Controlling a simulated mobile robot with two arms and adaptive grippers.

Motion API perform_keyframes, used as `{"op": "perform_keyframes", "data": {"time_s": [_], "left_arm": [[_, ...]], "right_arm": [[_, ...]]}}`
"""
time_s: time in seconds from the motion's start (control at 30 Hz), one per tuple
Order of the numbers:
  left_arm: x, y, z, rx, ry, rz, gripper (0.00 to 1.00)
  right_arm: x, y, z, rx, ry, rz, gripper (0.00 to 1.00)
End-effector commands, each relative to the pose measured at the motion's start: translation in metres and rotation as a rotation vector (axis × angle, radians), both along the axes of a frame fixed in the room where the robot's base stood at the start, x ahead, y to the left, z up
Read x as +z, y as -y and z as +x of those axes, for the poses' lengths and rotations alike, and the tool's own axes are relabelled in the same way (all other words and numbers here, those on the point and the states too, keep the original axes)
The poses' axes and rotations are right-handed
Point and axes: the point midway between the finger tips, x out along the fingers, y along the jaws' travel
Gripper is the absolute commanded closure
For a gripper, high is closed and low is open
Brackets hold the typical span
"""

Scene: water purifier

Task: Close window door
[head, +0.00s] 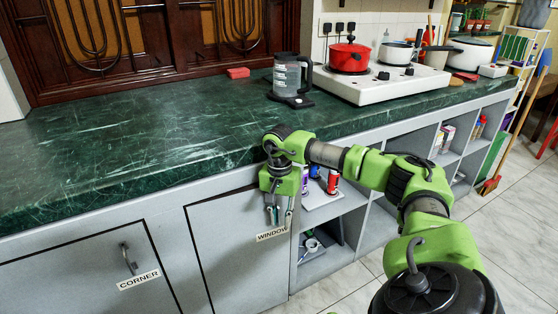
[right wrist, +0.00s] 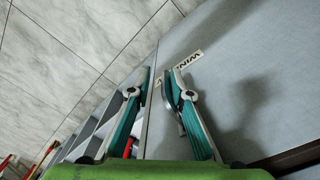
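The window door (head: 235,260) is a flat grey cabinet door under the counter, with a "WINDOW" label (head: 272,235) near its right edge. A dark gap line runs along its left side and top; I cannot tell whether it is fully shut. My right gripper (head: 279,222) points down in front of its upper right part, just above the label. In the right wrist view, the two teal fingers (right wrist: 157,78) are apart by a small gap, beside the door face (right wrist: 250,80). The door's handle is mostly hidden by the gripper. My left gripper is not in view.
A "CORNER" door (head: 85,275) with a metal handle is to the left. Open shelves (head: 345,205) with small items lie just right of the window door. The green counter (head: 130,150) overhangs above, bearing a kettle (head: 288,75) and a white stove (head: 385,88).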

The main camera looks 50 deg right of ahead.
Motion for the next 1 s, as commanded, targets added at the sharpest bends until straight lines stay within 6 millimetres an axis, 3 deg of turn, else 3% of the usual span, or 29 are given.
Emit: {"op": "perform_keyframes", "data": {"time_s": [0.73,0.87,1.0], "left_arm": [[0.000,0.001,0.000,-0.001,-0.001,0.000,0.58],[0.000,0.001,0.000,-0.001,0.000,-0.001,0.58],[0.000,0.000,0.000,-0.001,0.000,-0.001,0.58]], "right_arm": [[0.004,-0.006,0.004,0.009,0.010,0.011,0.76],[0.016,-0.006,0.004,0.009,0.011,0.009,0.76],[0.044,-0.006,0.005,0.010,0.015,0.010,0.76]]}}
